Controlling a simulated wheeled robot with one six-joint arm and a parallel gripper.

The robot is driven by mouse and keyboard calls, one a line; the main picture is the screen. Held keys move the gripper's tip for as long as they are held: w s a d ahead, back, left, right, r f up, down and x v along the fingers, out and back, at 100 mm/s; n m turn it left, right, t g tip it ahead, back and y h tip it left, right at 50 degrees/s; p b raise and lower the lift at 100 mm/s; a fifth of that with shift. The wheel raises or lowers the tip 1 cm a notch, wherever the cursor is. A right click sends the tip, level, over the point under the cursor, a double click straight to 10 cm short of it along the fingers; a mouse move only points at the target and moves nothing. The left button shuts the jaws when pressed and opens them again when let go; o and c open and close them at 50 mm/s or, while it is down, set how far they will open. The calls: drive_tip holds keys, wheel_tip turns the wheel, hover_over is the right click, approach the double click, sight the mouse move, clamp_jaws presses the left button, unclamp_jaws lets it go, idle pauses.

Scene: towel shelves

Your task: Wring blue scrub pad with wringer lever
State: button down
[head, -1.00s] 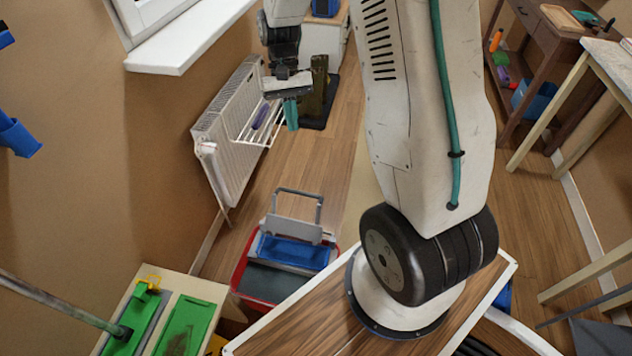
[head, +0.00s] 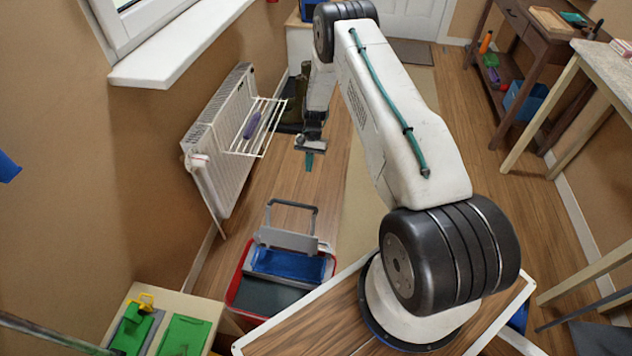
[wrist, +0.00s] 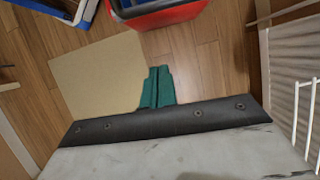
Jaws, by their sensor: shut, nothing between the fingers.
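The wringer stands on the red bucket (head: 235,287) on the floor. Its grey U-shaped lever (head: 314,222) stands up at the back, above a light grey plate (head: 286,239). The blue scrub pad (head: 288,264) appears to lie flat in the wringer, in front of that plate. My gripper (head: 309,160) has teal fingers, which are shut and empty. It hangs in the air beyond and above the lever, apart from it. In the wrist view the closed fingers (wrist: 158,86) point toward the red bucket (wrist: 160,14) at the top edge; the lever is not clear there.
A white radiator (head: 220,150) with a wire rack (head: 262,128) holding a purple item (head: 251,125) is left of my gripper. Dark boots (head: 297,100) stand behind. A bench with green pads (head: 184,336) is at lower left. The wooden floor (head: 262,185) near the bucket is clear.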

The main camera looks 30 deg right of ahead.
drive_tip(key=s+a+f, duration=0.5)
drive_tip(key=a+f, duration=0.1)
drive_tip(key=f, duration=0.2)
drive_tip(key=shift+s, duration=0.1)
